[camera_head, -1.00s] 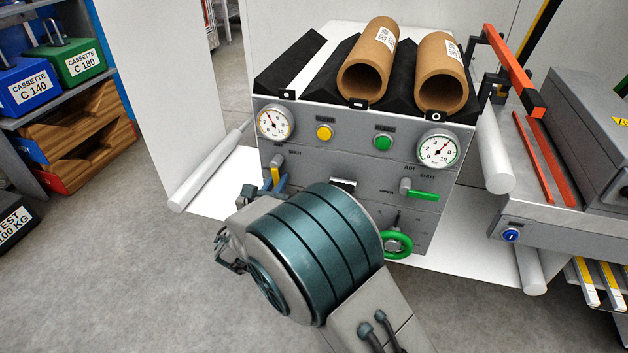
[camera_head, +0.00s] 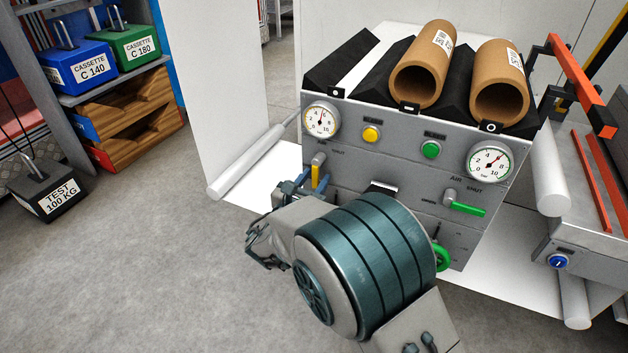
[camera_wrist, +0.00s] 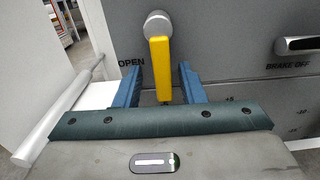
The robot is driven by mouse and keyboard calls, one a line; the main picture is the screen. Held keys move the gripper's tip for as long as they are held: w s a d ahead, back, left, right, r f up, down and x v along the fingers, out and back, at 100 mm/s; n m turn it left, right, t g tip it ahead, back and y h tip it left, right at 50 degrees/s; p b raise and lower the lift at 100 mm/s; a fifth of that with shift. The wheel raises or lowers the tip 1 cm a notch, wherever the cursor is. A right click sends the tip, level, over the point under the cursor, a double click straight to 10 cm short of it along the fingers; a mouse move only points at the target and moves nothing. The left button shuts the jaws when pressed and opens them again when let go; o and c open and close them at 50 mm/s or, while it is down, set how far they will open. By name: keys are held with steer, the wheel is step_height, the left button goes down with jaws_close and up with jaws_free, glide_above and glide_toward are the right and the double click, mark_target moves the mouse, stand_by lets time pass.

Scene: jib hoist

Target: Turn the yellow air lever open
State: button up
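The yellow air lever (camera_head: 316,176) hangs straight down from its round grey pivot on the left of the grey panel (camera_head: 385,157). In the wrist view the yellow lever (camera_wrist: 161,70) is upright in the picture, with the word OPEN to its left. My gripper (camera_wrist: 160,82) is open, with one blue finger on each side of the lever's lower part. Gaps show between lever and fingers, and I see no contact. In the head view my gripper (camera_head: 298,190) is at the lever, partly hidden by my wrist.
A green lever (camera_head: 468,209) and a green handwheel (camera_head: 442,258), partly hidden by my arm, are to the right. Gauges, a yellow button (camera_head: 371,134) and a green button (camera_head: 431,149) are above. A white rail (camera_head: 248,166) projects at left.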

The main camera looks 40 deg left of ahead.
steer(key=shift+d, duration=0.1)
steer(key=p+v, duration=0.3)
steer(key=v, duration=1)
steer(key=shift+s, duration=0.35)
steer(key=shift+d, duration=0.1)
